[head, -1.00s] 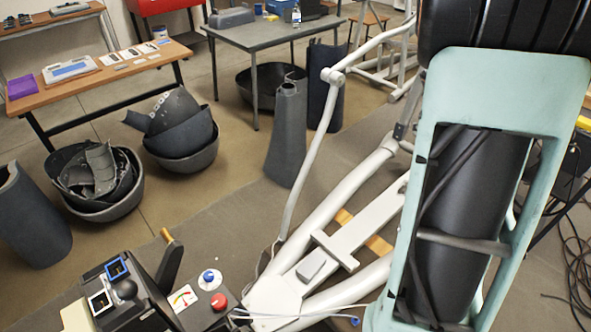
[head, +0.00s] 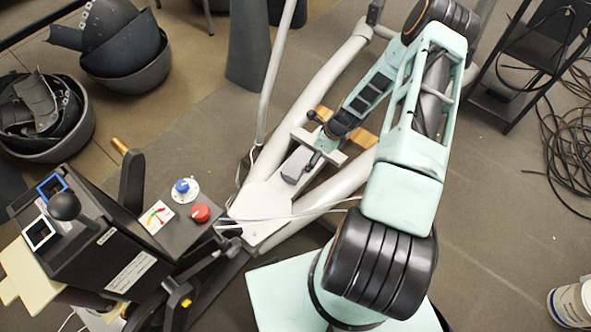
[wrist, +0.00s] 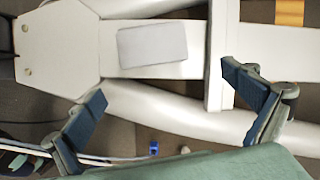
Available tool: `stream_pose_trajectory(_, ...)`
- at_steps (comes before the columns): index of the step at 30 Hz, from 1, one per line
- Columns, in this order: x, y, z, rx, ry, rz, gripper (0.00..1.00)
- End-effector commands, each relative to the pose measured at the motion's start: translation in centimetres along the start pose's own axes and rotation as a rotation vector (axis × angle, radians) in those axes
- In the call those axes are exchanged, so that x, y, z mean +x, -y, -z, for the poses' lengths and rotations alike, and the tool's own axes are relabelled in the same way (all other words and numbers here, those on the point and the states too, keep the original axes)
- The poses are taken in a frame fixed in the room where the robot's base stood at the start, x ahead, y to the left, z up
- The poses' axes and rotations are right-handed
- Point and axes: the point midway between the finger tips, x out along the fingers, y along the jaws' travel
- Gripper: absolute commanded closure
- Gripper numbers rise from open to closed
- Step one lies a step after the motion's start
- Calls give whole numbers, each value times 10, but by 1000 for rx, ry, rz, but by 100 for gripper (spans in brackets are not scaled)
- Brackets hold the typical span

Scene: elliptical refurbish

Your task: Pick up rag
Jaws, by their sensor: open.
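A flat grey rectangular piece (head: 298,164), which may be the rag, lies on the white beam of the elliptical frame (head: 262,199). In the wrist view the grey piece (wrist: 152,46) lies flat on the beam, clear of my fingers. My gripper (head: 313,138) is over the frame, close to the grey piece. In the wrist view my gripper (wrist: 163,85) has its two blue-padded fingers wide apart with nothing between them. The grey piece is ahead of the fingertips in that view. I cannot tell the height gap.
The elliptical's white tubes (head: 318,85) run beside the beam, with a crossbar (head: 319,148) close to the grey piece. A console with a red button (head: 200,212) stands at left. Black bowls (head: 125,50) are at upper left. Cables (head: 570,150) lie on the floor at right.

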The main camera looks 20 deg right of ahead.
Motion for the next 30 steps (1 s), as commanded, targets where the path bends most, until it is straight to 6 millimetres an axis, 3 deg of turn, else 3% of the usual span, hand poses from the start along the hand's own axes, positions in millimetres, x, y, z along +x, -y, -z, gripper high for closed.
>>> stream_pose_trajectory(1,12,-4,-2,59,21,-4,0)
stream_pose_trajectory(6,28,-10,-8,143,49,-14,0)
stream_pose_trajectory(13,65,-11,-10,142,48,-14,0)
stream_pose_trajectory(20,82,-10,-12,139,47,-12,0)
stream_pose_trajectory(30,127,-12,-17,138,47,-13,0)
